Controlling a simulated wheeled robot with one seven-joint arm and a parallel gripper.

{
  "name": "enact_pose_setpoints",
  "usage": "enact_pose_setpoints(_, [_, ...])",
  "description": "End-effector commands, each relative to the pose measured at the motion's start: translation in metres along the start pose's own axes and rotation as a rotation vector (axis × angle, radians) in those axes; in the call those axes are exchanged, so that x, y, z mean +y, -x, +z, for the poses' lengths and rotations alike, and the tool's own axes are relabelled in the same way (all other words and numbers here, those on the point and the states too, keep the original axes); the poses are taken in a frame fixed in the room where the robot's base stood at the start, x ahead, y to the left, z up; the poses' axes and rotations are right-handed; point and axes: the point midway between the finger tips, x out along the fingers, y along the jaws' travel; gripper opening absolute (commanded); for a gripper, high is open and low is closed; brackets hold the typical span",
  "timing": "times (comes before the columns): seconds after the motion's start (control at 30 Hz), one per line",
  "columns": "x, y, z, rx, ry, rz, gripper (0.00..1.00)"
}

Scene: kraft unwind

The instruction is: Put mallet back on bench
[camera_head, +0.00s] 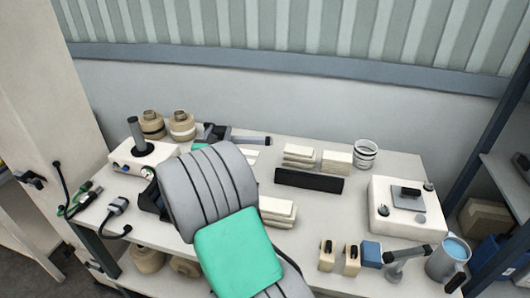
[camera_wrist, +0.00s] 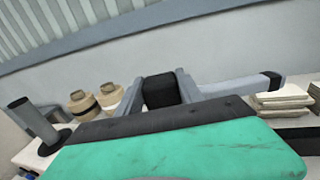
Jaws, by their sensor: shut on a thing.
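My gripper (camera_wrist: 160,82) is shut on the mallet (camera_wrist: 235,88), with its grey fingers on either side of a black part. The mallet's grey handle reaches to the right and ends in a black tip. In the head view the mallet (camera_head: 252,140) shows beyond my arm, over the back of the bench (camera_head: 342,219). My arm hides part of it and most of my gripper there. I cannot tell whether the mallet touches the bench top.
Tan rolls (camera_head: 182,126) stand at the back left, near a white device with a dark post (camera_head: 137,135). Pale stacked pads (camera_head: 299,156) and a black bar (camera_head: 309,181) lie right of my arm. A white box (camera_head: 407,208) and a blue-filled mug (camera_head: 449,260) stand at the right.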

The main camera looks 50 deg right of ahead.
Motion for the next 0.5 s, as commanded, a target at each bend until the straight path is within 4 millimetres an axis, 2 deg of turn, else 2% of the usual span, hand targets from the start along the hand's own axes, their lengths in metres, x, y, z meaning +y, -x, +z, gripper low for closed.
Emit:
enact_pose_setpoints(0.03, [-0.03,-0.021,-0.003,-0.011,-0.003,-0.051,0.0])
enact_pose_setpoints(0.1, [-0.063,-0.04,0.0,-0.018,-0.002,-0.1,0.0])
enact_pose_setpoints(0.2, [-0.101,-0.06,0.003,-0.027,0.0,-0.154,0.0])
enact_pose_setpoints(0.33, [-0.13,-0.072,0.006,-0.034,0.003,-0.191,0.0])
enact_pose_setpoints(0.5, [-0.138,-0.094,0.0,-0.035,0.004,-0.202,0.0])
